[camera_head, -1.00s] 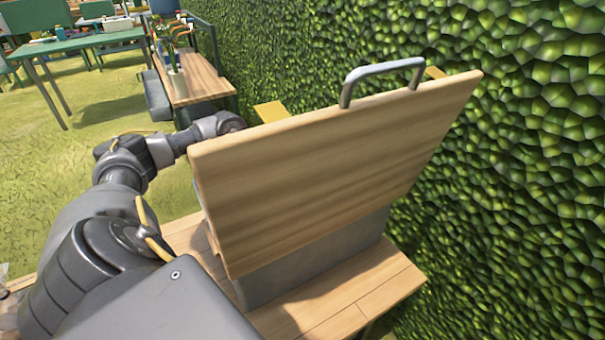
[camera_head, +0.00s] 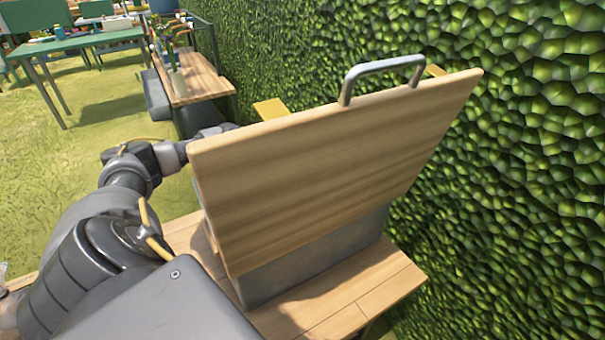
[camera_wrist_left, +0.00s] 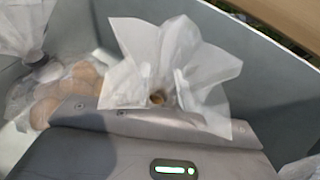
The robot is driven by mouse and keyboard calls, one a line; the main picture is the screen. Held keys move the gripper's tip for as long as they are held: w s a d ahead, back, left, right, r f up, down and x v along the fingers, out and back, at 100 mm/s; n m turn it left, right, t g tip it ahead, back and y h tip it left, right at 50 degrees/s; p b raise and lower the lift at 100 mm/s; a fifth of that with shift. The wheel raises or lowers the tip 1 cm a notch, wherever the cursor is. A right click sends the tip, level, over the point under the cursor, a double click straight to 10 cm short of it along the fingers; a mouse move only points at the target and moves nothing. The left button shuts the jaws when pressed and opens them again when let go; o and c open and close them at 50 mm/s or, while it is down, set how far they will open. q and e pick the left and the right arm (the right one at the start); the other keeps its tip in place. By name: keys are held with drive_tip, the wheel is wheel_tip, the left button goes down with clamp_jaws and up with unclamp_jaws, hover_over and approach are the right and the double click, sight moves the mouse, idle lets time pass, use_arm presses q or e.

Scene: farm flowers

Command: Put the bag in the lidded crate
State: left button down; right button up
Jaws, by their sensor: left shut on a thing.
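The lidded crate (camera_head: 320,262) is a grey box on a wooden bench. Its wooden lid (camera_head: 330,165) with a metal handle stands raised and hides the opening from the head view. In the left wrist view, my left gripper (camera_wrist_left: 160,110) is shut on the bag (camera_wrist_left: 195,60), whose crumpled, whitish translucent top spreads above the jaws. The bag's lower part is hidden behind the gripper. Grey crate walls (camera_wrist_left: 262,62) surround the gripper and bag. In the head view my left gripper is hidden behind the lid. My right gripper is not in view.
Another clear bag (camera_wrist_left: 62,90) with round brown items lies at the left inside the crate. A green hedge (camera_head: 510,190) rises close on the right. A bench with plants (camera_head: 190,80) and a green table (camera_head: 85,40) stand farther back.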

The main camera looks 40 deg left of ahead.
use_arm(q)
drive_tip(key=c, duration=1.2)
unclamp_jaws()
drive_tip(key=shift+c, duration=0.2)
drive_tip(key=shift+o, duration=0.3)
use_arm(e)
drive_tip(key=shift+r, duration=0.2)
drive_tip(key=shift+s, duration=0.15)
use_arm(q)
drive_tip(key=shift+r, duration=0.15)
drive_tip(key=shift+r+p, duration=0.15)
drive_tip(key=shift+p, duration=0.25)
drive_tip(key=b+v, duration=0.1)
drive_tip(key=v, duration=0.1)
drive_tip(key=b+v, duration=0.1)
drive_tip(key=v, duration=0.2)
drive_tip(key=shift+a, duration=0.35)
drive_tip(key=shift+b+v, duration=0.45)
drive_tip(key=shift+v, duration=0.5)
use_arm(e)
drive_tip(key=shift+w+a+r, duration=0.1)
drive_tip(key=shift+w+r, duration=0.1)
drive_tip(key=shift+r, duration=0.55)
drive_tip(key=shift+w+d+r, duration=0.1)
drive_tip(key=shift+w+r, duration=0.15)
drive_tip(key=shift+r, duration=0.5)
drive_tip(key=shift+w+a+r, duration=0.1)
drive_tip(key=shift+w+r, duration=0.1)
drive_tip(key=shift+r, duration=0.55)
